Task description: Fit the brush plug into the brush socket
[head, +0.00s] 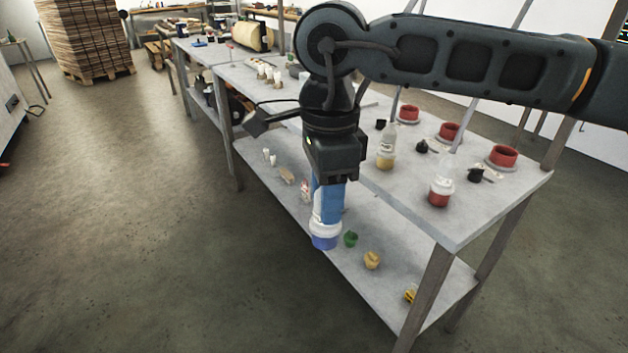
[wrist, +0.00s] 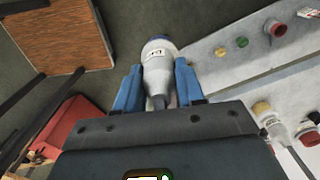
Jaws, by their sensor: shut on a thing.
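My gripper (head: 326,208) points straight down in the head view, in front of the bench's long side. Its blue fingers are shut on a white bottle with a blue end (head: 323,240). The wrist view shows the bottle (wrist: 157,62) between both fingers (wrist: 158,88), with a small label and its blue end away from my palm. It hangs clear of the bench in front of the lower shelf. I cannot tell whether this bottle is the brush plug. I cannot single out the brush socket. Small black pieces (head: 476,174) stand on the bench top near red pots (head: 502,157).
The grey bench (head: 456,222) carries a yellow-based bottle (head: 386,154) and a red-based bottle (head: 440,188). On its lower shelf (head: 392,285) sit a green pot (head: 350,239) and a yellow pot (head: 372,260). The floor (head: 130,230) at left is clear. A wood stack (head: 85,40) stands far back.

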